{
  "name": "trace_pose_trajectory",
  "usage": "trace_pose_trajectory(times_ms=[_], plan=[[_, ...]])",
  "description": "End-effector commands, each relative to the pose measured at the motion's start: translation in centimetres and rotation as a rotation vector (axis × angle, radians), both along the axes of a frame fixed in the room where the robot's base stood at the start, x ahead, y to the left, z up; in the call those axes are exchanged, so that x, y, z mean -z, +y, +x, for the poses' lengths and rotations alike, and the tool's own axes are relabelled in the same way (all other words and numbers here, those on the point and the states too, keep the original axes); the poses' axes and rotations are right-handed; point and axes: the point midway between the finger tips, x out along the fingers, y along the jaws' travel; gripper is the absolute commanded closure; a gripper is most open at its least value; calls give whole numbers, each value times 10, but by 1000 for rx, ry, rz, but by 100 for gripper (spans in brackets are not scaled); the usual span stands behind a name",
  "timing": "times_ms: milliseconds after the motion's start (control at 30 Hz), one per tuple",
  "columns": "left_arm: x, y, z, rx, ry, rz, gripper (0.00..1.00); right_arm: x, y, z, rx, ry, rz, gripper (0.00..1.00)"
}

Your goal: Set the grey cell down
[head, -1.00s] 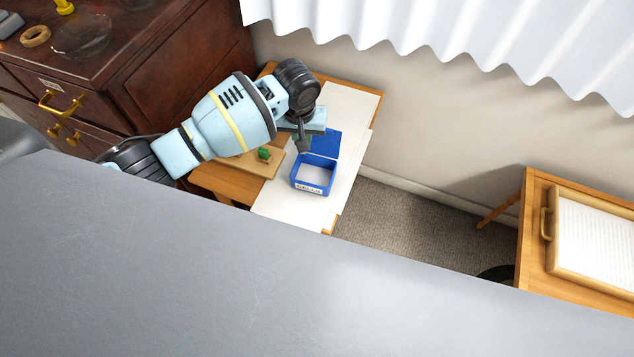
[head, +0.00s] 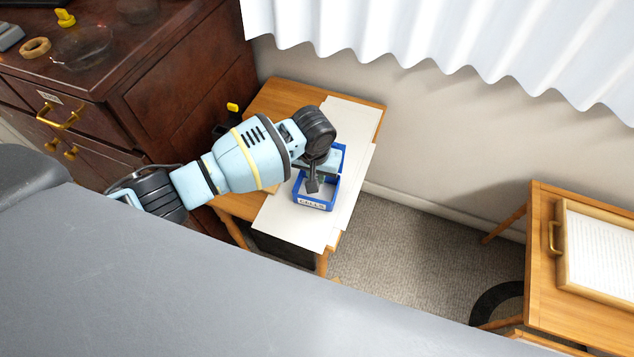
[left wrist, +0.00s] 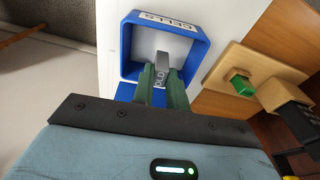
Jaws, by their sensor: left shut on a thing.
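The grey cell (left wrist: 161,71), with "OLD" printed on it, is between the green fingers of my left gripper (left wrist: 161,84) in the left wrist view. My left gripper is shut on it. In the head view my left gripper (head: 313,184) is over the open blue box (head: 312,206), which is labelled "CELLS". The box also shows in the left wrist view (left wrist: 201,48), with the cell's end in front of its pale floor. I cannot tell whether the cell touches the floor. My right gripper is not in view.
The box stands on white sheets (head: 285,222) on a small wooden table (head: 280,95). Beside it is a wooden block (left wrist: 232,62) with a green piece (left wrist: 242,86). A dark cabinet (head: 170,75) stands left, another table (head: 540,230) right.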

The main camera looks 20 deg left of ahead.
Motion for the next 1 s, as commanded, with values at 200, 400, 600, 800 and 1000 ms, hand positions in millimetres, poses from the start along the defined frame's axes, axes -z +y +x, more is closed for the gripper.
trace_pose_trajectory(times_ms=[200,400,600,800,1000], plan=[[3,0,1,0,-2,-1,100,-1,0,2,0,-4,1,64],[28,0,0,0,2,1,100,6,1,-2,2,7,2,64],[38,0,1,0,-2,-1,100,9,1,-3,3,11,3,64],[38,0,1,0,-2,-1,100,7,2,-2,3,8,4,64],[42,0,1,0,-2,-1,76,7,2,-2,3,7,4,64]])
